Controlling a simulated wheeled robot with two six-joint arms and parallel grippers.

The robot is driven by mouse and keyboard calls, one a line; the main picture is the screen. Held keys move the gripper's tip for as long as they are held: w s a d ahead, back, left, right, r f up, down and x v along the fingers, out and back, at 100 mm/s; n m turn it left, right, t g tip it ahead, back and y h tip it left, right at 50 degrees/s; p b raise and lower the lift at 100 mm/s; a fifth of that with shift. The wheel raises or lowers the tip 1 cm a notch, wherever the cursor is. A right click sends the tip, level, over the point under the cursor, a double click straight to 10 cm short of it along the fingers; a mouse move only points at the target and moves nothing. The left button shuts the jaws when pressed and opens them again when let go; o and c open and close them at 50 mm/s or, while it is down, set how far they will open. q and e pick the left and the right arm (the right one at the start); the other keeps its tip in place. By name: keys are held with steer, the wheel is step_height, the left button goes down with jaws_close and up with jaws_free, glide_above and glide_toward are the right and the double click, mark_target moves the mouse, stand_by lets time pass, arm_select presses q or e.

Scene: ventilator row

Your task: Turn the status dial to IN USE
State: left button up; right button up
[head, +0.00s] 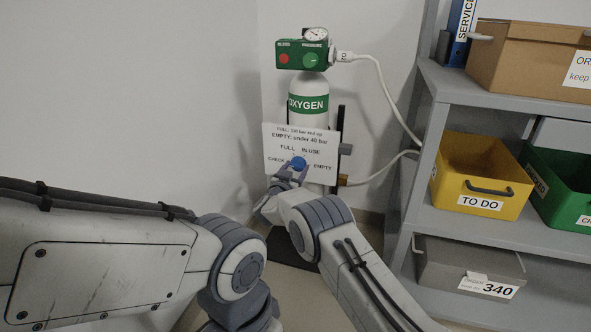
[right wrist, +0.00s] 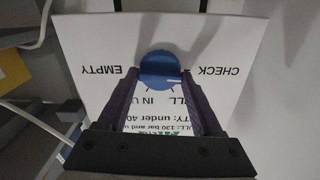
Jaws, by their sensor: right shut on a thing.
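The blue status dial (head: 298,163) sits on a white card (head: 273,140) in front of the green and white oxygen cylinder (head: 308,88). The card reads FULL, IN USE, EMPTY and CHECK around the dial. My right gripper (head: 290,174) is shut on the dial. In the right wrist view the picture is upside down, and the two dark fingers (right wrist: 160,84) hold the blue dial (right wrist: 160,64) from both sides. A short white mark on the dial points right, roughly toward CHECK. The fingers partly hide the FULL and IN USE words there. My left gripper is out of view.
A green valve block (head: 290,56) with a gauge and a white hose tops the cylinder. A grey shelf (head: 432,80) at the right holds a yellow TO DO bin (head: 480,180), a green bin (head: 562,185) and boxes. My left arm fills the lower left.

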steer(key=m, duration=0.6)
steer(key=shift+d, duration=0.1)
steer(key=m, duration=0.3)
steer(key=shift+f+m, duration=0.1)
steer(key=shift+m, duration=0.2)
steer(key=m+b, duration=0.1)
steer(key=m, duration=0.1)
steer(key=shift+m, duration=0.4)
steer(key=m+b, duration=0.2)
steer(key=m, duration=0.3)
steer(key=shift+f, duration=0.15)
steer(key=m+b, duration=0.2)
steer(key=m, duration=0.3)
steer(key=shift+m+b, duration=0.3)
steer(key=shift+b, duration=0.1)
steer(key=o, duration=1.4)
steer(key=shift+c, duration=0.2)
